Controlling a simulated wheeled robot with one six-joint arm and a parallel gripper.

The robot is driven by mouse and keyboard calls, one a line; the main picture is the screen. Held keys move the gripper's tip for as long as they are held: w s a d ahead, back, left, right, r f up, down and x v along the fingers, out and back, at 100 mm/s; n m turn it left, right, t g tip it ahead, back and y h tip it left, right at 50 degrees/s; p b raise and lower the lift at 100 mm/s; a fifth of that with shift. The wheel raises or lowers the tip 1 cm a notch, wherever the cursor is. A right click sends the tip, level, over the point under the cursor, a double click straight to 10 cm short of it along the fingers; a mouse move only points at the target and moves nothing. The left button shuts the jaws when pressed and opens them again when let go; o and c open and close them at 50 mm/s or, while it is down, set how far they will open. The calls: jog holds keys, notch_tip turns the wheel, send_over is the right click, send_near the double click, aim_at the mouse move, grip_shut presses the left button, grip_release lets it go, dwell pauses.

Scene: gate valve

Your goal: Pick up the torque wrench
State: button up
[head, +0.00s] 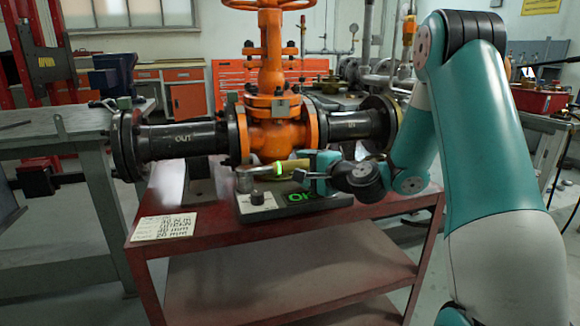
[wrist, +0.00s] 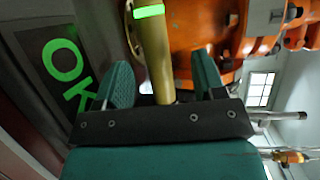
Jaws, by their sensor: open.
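The torque wrench (head: 293,166) has an olive-yellow handle with a glowing green band. It lies roughly level above a grey stand (head: 262,213) that shows a green "OK". In the wrist view the wrench handle (wrist: 154,50) runs down between the two teal fingers of my gripper (wrist: 162,78). The gripper is open, with a gap visible at each side of the handle. In the head view my gripper (head: 318,168) is at the right end of the handle. The wrench's far end is hard to make out near a grey cylinder (head: 245,181).
The orange gate valve (head: 268,130) with black flanged pipes stands just behind the wrench, close to my gripper. A red cart (head: 225,240) carries the stand and a handwritten note (head: 164,225). A grey workbench (head: 75,135) is at the left.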

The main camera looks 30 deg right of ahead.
aim_at(295, 167)
jog(key=w, duration=0.3)
jog(key=w+f, duration=0.1)
jog(key=shift+w+a+f, duration=0.1)
jog(key=shift+w+a, duration=0.1)
jog(key=shift+a, duration=0.05)
grip_shut()
